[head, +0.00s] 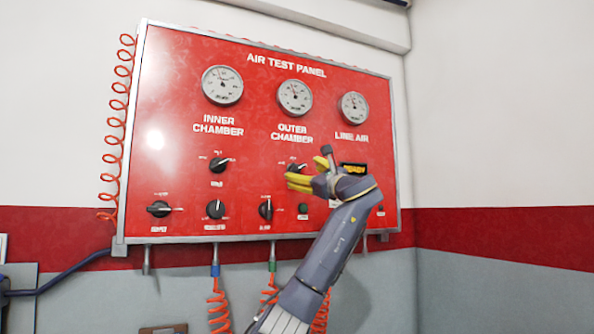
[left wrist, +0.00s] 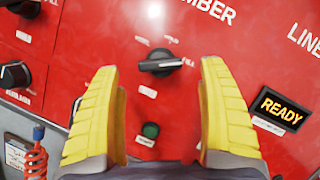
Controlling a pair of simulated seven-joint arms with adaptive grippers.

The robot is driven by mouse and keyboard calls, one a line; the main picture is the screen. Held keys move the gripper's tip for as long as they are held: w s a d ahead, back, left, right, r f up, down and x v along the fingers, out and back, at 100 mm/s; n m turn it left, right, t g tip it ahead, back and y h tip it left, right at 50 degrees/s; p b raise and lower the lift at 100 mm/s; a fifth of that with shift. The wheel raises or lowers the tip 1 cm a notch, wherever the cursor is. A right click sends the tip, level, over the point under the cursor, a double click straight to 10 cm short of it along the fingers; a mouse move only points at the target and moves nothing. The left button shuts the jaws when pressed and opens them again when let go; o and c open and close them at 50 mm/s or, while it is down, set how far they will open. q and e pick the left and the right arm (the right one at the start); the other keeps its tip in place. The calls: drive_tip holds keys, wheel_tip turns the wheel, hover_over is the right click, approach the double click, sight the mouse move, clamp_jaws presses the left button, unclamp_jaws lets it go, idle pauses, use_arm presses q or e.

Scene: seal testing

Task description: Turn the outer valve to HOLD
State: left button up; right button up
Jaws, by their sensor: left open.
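The outer valve is a black rotary knob (head: 296,168) under the OUTER CHAMBER label on the red air test panel (head: 180,110). It also shows in the left wrist view (left wrist: 160,62), its bar lying nearly level with one end toward the right-hand marking. My right gripper is not in view.
The inner chamber knob (head: 219,165) is to the left, with several knobs in a row below. A green button (left wrist: 151,130) lies under the outer knob. A lit READY display (left wrist: 280,108) is to the right. Orange coiled hoses (head: 218,305) hang below the panel.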

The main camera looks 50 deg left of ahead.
sight(299, 169)
use_arm(q)
drive_tip(key=shift+x, duration=2.25)
drive_tip(key=c, duration=1.3)
